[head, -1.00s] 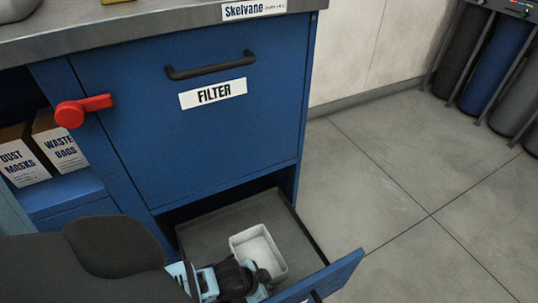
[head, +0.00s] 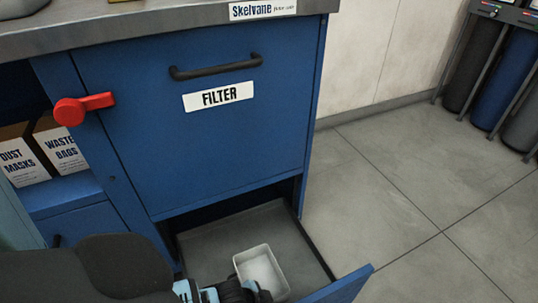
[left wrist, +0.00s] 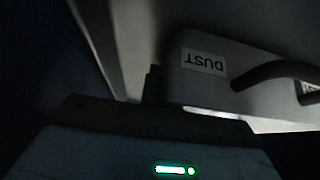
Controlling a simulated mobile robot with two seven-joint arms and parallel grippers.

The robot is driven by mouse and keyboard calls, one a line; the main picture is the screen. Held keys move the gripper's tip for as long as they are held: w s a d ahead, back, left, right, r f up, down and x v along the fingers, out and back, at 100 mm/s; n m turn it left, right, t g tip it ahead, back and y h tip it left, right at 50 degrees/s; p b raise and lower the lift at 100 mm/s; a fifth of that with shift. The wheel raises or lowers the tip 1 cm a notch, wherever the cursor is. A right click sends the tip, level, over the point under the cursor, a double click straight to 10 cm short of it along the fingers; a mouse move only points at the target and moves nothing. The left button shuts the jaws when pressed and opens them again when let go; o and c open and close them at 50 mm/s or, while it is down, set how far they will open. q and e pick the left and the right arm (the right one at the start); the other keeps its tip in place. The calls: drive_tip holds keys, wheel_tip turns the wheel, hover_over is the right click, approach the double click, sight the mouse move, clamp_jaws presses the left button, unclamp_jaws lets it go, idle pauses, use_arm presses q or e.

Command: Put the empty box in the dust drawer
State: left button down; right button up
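The box (head: 262,270) is a small pale grey open tray, and its visible inside is bare. It is within the open dust drawer (head: 212,240), towards the front; I cannot tell whether it rests on the drawer floor. My left gripper (head: 240,293) is at the box's near left side, cut off by the picture's bottom edge. Its fingers are hidden, so its grip is unclear. The dark left wrist view shows a pale surface with an upside-down DUST label (left wrist: 204,62) and a dark curved handle (left wrist: 275,72) close by. My right gripper is not in view.
The drawer's blue front (head: 345,285) stands out to the right. The closed FILTER panel (head: 225,140) is above the drawer. A red lever (head: 84,108) and two cartons (head: 58,148) are at the left. Floor at right is clear, with cylinders (head: 500,80) beyond.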

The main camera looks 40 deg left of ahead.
use_arm(q)
drive_tip(key=c, duration=1.6)
unclamp_jaws()
drive_tip(key=shift+f, duration=0.1)
drive_tip(key=shift+c, duration=0.2)
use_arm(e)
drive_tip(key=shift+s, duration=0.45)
